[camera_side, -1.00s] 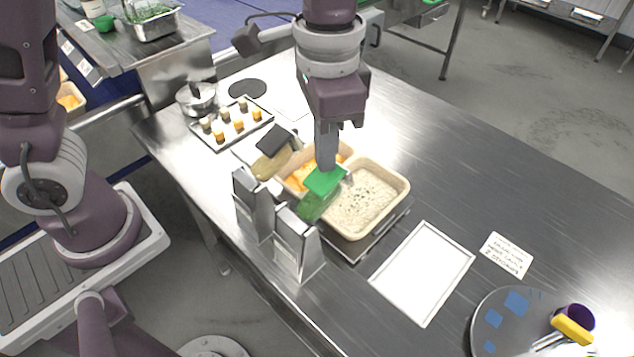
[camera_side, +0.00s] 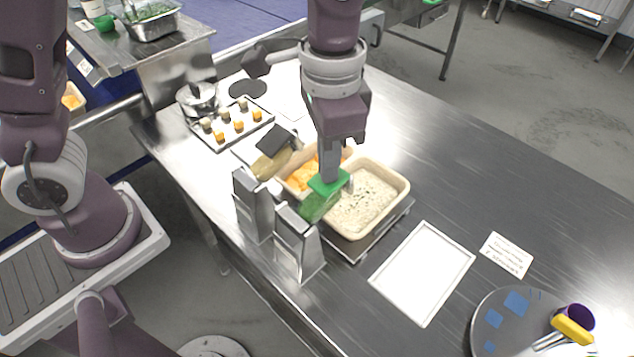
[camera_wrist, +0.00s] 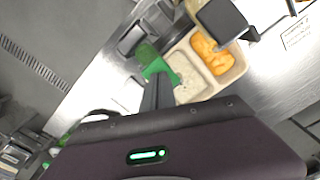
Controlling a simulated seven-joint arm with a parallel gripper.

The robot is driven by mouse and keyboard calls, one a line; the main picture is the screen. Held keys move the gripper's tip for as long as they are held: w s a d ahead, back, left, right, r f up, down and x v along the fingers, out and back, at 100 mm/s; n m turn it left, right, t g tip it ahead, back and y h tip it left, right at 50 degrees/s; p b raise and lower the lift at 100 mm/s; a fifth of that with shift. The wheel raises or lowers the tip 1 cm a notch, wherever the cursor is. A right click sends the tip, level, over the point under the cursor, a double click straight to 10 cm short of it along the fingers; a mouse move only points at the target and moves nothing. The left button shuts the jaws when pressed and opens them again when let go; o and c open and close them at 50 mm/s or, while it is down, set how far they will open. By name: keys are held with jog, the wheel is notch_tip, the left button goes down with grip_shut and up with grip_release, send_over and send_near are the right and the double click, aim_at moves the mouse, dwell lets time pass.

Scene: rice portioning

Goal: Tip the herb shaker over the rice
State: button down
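The herb shaker (camera_side: 318,206) has a green cap and a body full of green herbs. It is tilted, with its cap up and to the right, beside the left edge of the rice. My gripper (camera_side: 329,171) is shut on it at the cap. The rice (camera_side: 366,198) is pale with dark specks and fills the right section of a beige tray (camera_side: 405,187). In the wrist view the shaker's green (camera_wrist: 155,68) shows beyond my fingers, beside the rice (camera_wrist: 188,78). The shaker's outlet is hard to make out.
Orange food (camera_side: 303,176) fills the tray's left section. Two metal holders (camera_side: 298,245) stand in front of the tray. Another black-topped shaker (camera_side: 272,160) is at the left.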

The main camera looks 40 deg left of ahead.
jog(key=shift+w+f, duration=0.3)
jog(key=shift+f, duration=0.5)
jog(key=shift+w+f, duration=0.3)
jog(key=shift+f, duration=0.5)
jog(key=shift+s+r, duration=0.3)
jog(key=shift+r, duration=0.7)
jog(key=shift+s+r, duration=0.3)
jog(key=shift+r, duration=0.65)
jog(key=shift+s+r, duration=0.3)
jog(key=shift+r, duration=0.7)
notch_tip(320, 180, up, 6)
jog(key=shift+f, duration=3)
jog(key=shift+f, duration=0.15)
